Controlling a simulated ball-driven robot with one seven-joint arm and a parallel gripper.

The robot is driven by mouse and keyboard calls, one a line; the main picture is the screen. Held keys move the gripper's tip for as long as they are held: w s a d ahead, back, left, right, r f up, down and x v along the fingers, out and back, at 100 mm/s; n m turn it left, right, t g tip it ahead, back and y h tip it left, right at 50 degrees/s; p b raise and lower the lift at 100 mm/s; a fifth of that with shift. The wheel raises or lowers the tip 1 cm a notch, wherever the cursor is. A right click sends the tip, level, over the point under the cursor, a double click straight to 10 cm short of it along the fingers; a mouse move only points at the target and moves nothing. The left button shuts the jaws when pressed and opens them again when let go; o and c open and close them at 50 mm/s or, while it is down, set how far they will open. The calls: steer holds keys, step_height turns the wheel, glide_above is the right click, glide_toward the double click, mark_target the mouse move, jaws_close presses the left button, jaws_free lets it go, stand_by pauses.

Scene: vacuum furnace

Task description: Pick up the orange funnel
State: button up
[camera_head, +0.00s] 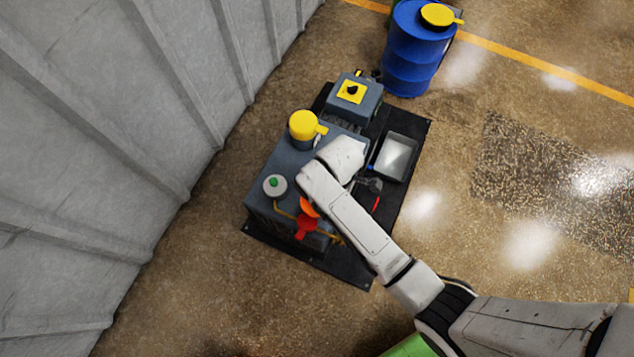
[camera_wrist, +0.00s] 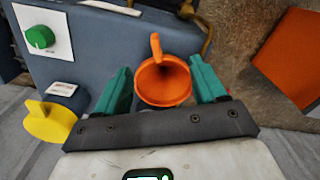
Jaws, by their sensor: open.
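In the wrist view the orange funnel (camera_wrist: 165,84) has a round open mouth facing the camera and a small tab standing up at its rim. My gripper (camera_wrist: 162,78) is open, with one teal finger on each side of the funnel; whether either finger touches it I cannot tell. The funnel's lower part is hidden. In the head view only a small orange part of the funnel (camera_head: 308,208) shows beside my white arm, on the blue-grey machine (camera_head: 262,204). My gripper is hidden by the arm there.
A red handle (camera_head: 304,228), a green knob (camera_head: 274,183) and a yellow cap (camera_head: 303,124) are on the machine. A metal tray (camera_head: 413,140) lies on the black mat (camera_head: 425,130). A blue drum (camera_head: 412,55) stands behind. The floor to the right is clear.

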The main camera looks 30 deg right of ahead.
steer(key=f, duration=0.1)
steer(key=f+b, duration=0.1)
steer(key=f, duration=0.3)
steer(key=shift+s+d+f, duration=0.1)
steer(key=shift+d, duration=0.3)
steer(key=shift+c, duration=0.3)
jaws_close()
